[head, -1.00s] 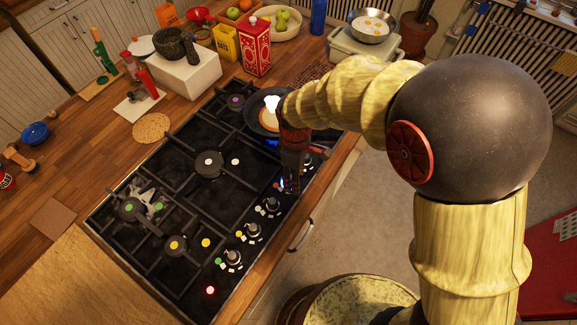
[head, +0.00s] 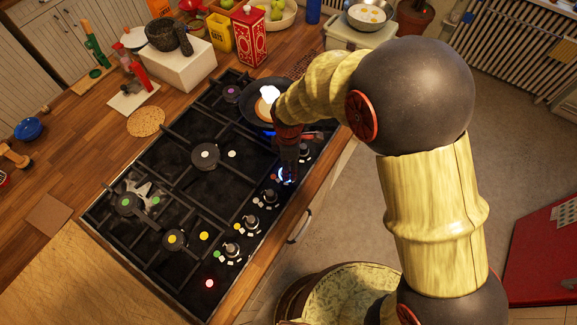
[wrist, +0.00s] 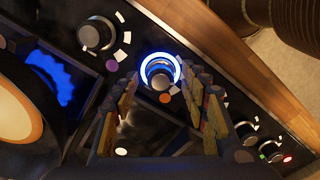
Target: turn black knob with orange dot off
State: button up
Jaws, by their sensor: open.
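The black knob with the orange dot (wrist: 164,98) is in the upper middle of the wrist view, with a bright blue ring glowing around it. The knob (wrist: 158,78) lies between and just beyond the fingertips of my gripper (wrist: 170,88), which is open with one finger on each side. I cannot tell whether either finger touches it. In the head view my gripper (head: 287,160) points down at the hob's front control strip. The blue glow shows just below it there, and the gripper hides part of the knob.
Another knob with a purple dot (wrist: 98,34) is at the wrist view's upper left; more knobs (head: 251,222) line the strip. A frying pan (head: 250,112) with food sits beside my gripper, with blue flame near it. The wooden counter edge (head: 312,183) borders the strip.

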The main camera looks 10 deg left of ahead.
jog(key=shift+f, duration=0.35)
jog(key=shift+c, duration=0.4)
jog(key=c, duration=1.1)
